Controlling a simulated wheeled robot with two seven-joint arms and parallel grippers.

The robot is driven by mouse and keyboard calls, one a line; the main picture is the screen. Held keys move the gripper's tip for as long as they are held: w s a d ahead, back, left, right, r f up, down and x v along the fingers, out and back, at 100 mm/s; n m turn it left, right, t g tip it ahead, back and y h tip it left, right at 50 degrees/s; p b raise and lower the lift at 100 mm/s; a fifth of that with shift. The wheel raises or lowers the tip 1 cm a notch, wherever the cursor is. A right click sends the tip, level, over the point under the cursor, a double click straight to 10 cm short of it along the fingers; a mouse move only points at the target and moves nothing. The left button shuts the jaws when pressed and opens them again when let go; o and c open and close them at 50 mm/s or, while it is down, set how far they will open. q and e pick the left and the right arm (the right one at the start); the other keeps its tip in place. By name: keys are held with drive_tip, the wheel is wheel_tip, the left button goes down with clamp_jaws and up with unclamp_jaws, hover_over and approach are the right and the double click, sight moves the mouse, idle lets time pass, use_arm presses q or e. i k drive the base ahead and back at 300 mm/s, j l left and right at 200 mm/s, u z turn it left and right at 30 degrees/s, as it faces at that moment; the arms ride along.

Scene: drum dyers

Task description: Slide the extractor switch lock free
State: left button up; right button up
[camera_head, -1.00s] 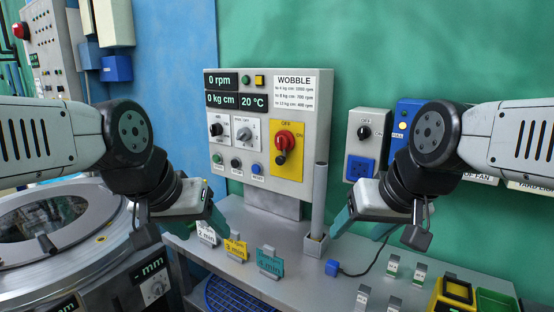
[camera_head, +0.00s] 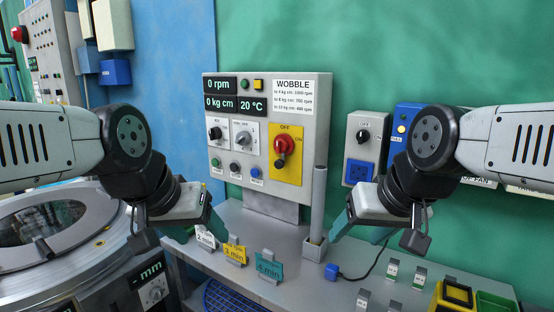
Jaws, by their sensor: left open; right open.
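My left gripper (camera_head: 182,230) is open, left of and lower than the switch, over the bench's left end. My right gripper (camera_head: 362,230) is open, right of and lower than the switch, over the bench. Both are apart from the panel and hold nothing visible.
A grey upright tube (camera_head: 318,200) stands right of the panel. Numbered tags, including a yellow one (camera_head: 235,253) and a teal one (camera_head: 269,267), line the bench front. A drum machine (camera_head: 75,255) stands at left.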

sight(279, 164)
drive_tip(key=i+j+z, duration=0.1)
drive_tip(key=j, duration=0.2)
drive_tip(key=i+j+z, duration=0.25)
drive_tip(key=j, duration=0.35)
drive_tip(key=j+z, duration=0.7)
drive_tip(key=j, duration=0.25)
drive_tip(key=k+l+u, duration=0.1)
drive_tip(key=l+u, duration=0.2)
drive_tip(key=k+l+u, duration=0.15)
drive_tip(key=l+u, duration=0.15)
drive_tip(key=k+l+u, duration=0.15)
drive_tip(key=l+u, duration=0.15)
drive_tip(key=l, duration=0.1)
